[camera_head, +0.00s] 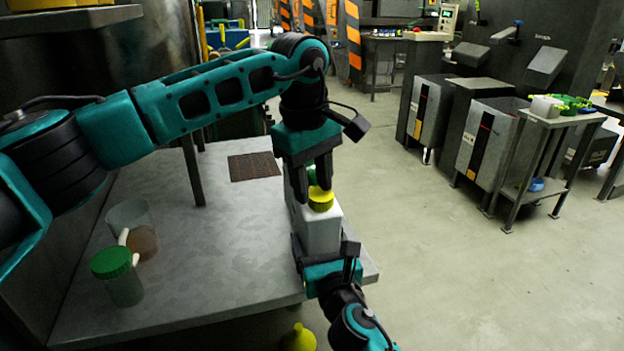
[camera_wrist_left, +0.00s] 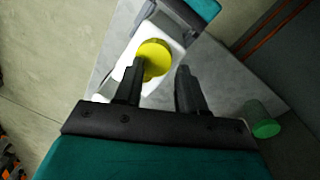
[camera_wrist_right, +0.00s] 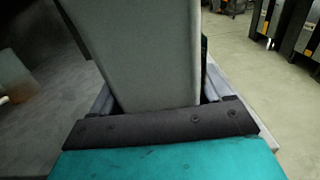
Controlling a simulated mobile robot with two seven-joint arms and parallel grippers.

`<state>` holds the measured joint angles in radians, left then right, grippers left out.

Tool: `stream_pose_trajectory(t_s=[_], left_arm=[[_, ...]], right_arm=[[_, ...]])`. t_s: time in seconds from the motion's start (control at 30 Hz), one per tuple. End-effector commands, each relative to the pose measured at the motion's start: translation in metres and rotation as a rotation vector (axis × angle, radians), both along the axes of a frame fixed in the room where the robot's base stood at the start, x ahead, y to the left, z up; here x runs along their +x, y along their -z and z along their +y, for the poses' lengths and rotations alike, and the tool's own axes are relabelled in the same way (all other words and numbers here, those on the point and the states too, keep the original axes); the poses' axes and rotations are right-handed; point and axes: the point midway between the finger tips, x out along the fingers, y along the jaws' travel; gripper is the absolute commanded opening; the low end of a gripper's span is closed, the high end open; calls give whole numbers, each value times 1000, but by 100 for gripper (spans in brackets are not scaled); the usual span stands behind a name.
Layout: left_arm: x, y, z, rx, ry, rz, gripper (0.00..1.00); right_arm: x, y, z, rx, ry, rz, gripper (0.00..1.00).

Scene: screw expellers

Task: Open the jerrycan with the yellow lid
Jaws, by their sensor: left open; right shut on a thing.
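The white jerrycan (camera_head: 318,232) stands upright at the right edge of the metal table, and its body fills the middle of the right wrist view (camera_wrist_right: 150,55). Its yellow lid (camera_head: 320,199) is on top and shows in the left wrist view (camera_wrist_left: 154,58). My left gripper (camera_head: 318,186) points down just above the lid; its fingers are apart, and in the left wrist view (camera_wrist_left: 160,80) the lid lies beyond and between the fingertips. My right gripper (camera_head: 328,255) is shut on the lower body of the jerrycan from the near side. Its fingertips are mostly hidden by the jerrycan.
A jar with a green lid (camera_head: 111,263) and a clear container (camera_head: 131,222) stand on the table (camera_head: 215,270) at the left. A brown grate (camera_head: 253,166) lies further back. A yellow object (camera_head: 298,338) is below the table's front edge. Machines (camera_head: 487,140) stand across the open floor.

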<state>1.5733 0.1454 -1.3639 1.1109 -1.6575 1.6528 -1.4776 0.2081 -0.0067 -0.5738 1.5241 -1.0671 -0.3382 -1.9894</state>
Motion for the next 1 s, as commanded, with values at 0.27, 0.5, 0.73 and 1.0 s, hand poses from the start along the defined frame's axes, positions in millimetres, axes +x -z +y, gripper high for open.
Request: stream_pose_trajectory(t_s=[0.27, 0.5, 0.73, 1.0], left_arm=[[-1, 4, 2, 8, -1, 11, 8], [-1, 4, 2, 8, -2, 10, 0], [-1, 5, 2, 8, -3, 9, 0], [-3, 5, 0, 9, -141, 7, 0]], right_arm=[[2, -6, -2, 7, 5, -8, 0], [2, -7, -1, 8, 4, -11, 0], [2, -8, 0, 8, 0, -14, 0], [1, -9, 2, 7, -5, -17, 0]])
